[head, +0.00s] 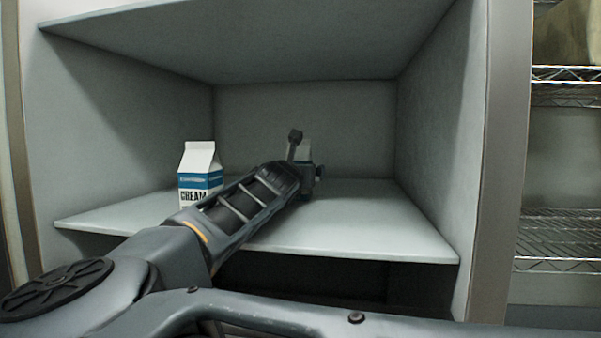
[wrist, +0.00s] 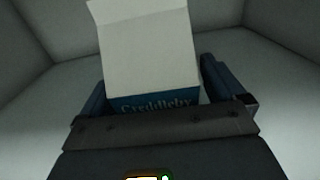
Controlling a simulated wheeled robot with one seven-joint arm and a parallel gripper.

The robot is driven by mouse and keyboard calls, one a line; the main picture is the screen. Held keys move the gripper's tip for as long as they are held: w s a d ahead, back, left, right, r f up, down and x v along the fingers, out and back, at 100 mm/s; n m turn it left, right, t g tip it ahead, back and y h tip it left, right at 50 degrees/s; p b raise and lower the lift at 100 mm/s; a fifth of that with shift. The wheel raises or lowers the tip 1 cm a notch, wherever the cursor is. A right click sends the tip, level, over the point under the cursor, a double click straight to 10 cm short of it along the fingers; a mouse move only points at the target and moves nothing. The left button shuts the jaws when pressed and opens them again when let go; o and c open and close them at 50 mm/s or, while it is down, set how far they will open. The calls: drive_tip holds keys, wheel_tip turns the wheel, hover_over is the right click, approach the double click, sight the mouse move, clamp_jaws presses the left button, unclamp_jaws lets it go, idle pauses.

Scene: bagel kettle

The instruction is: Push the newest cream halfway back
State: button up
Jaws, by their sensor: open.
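A white and blue cream carton (head: 200,172) stands upright on the shelf at the left in the head view. A second carton (head: 304,150) is farther back, mostly hidden behind my arm and gripper. In the wrist view this carton (wrist: 155,50) stands in front of my gripper, its white top and part of a blue band with lettering showing. My gripper (wrist: 155,90) is open, with one finger on each side of the carton. I cannot tell whether either finger touches it. In the head view my gripper (head: 305,172) reaches over the shelf.
The shelf (head: 370,225) is bare to the right of my arm. Cabinet walls (head: 440,140) close it in at both sides and the back, with another shelf (head: 230,40) above. Wire racks (head: 565,235) stand outside at the right.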

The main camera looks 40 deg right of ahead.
drive_tip(key=shift+f, duration=0.1)
drive_tip(key=shift+s+a, duration=0.25)
drive_tip(key=shift+a, duration=0.2)
drive_tip(key=b+v, duration=0.1)
drive_tip(key=v, duration=0.6)
drive_tip(key=shift+d, duration=0.1)
